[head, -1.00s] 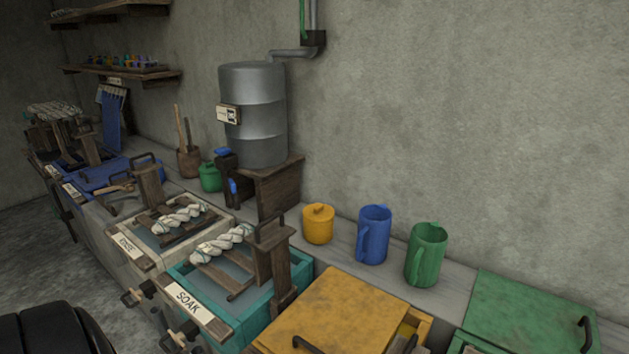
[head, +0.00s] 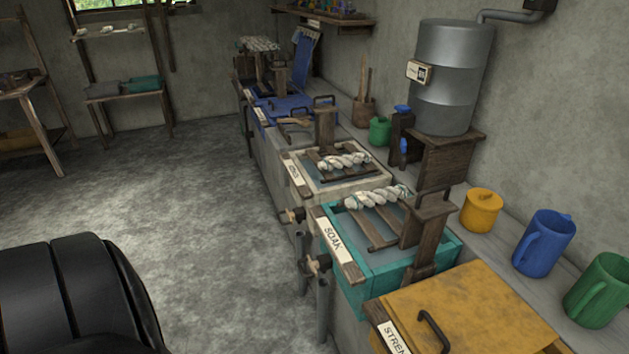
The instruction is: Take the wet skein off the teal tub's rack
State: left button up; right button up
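The teal tub (head: 368,284), labelled SOAK, stands in the row of tubs right of centre. A wooden rack (head: 378,230) with slats lies across its top. A twisted whitish skein (head: 377,197) lies across the far end of this rack. Water shows between the slats. A dark wooden upright with a handle stands at the tub's right side. Neither gripper shows in the head view. A black rounded part at lower left looks like part of my own body.
A pale tub (head: 352,186) with a second skein (head: 343,161) stands just beyond. A yellow lidded tub (head: 470,305) is nearer. A metal drum (head: 452,75), yellow pot (head: 481,210), blue jug (head: 544,243) and green jug (head: 599,290) stand along the wall. Floor at left is clear.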

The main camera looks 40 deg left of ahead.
aim_at(356, 202)
jog(key=u, duration=1)
jog(key=z, duration=0.55)
jog(key=i+j+z, duration=0.1)
jog(key=j+z, duration=0.15)
jog(key=z, duration=0.2)
jog(key=j+z, duration=0.25)
jog(key=z, duration=0.2)
jog(key=i+j+z, duration=0.1)
jog(key=j+z, duration=0.45)
jog(key=z, duration=0.3)
